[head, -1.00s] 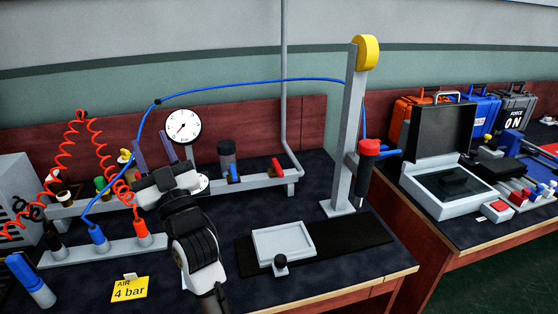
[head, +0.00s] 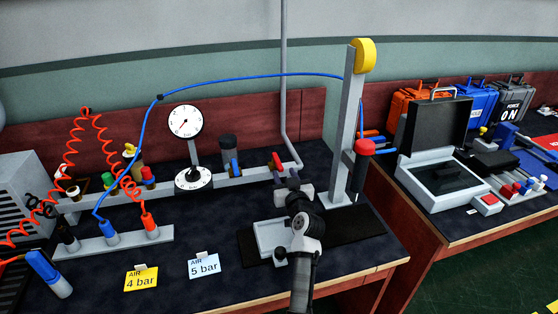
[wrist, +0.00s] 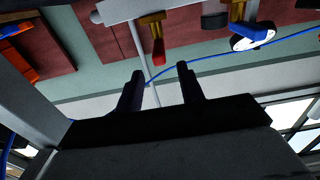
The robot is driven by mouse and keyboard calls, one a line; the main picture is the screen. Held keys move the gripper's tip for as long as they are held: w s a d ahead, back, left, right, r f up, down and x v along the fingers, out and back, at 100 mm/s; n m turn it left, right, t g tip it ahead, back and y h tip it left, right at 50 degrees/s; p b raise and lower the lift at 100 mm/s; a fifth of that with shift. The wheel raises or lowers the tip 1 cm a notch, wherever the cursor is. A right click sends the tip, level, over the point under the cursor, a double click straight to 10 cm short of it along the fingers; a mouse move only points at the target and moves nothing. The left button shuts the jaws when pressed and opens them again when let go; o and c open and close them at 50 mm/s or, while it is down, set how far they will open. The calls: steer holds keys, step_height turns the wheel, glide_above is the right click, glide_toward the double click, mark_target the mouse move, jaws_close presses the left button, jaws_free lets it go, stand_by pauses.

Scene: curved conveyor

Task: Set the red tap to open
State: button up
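The red tap (head: 277,162) is at the right end of the grey pipe manifold, beside the upright pipe; its handle slants in the head view. In the wrist view, which looks upside down, the red tap (wrist: 158,50) shows its red handle and brass body beyond the fingers. My gripper (head: 293,184) is just in front of and below the red tap in the head view. In the wrist view its two dark fingers (wrist: 160,84) stand apart with nothing between them. The fingers look apart from the handle.
A blue tap (head: 234,168) is left of the red one. A pressure gauge (head: 186,121) and dial stand further left. The grey press column (head: 347,130) with a red-topped cylinder is close on the right. A grey tray (head: 268,236) lies under my arm. Cards (head: 204,265) lie in front.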

mark_target(279, 163)
steer(key=p+x, duration=0.1)
steer(key=x, duration=0.6)
steer(key=shift+s, duration=0.1)
jaws_close()
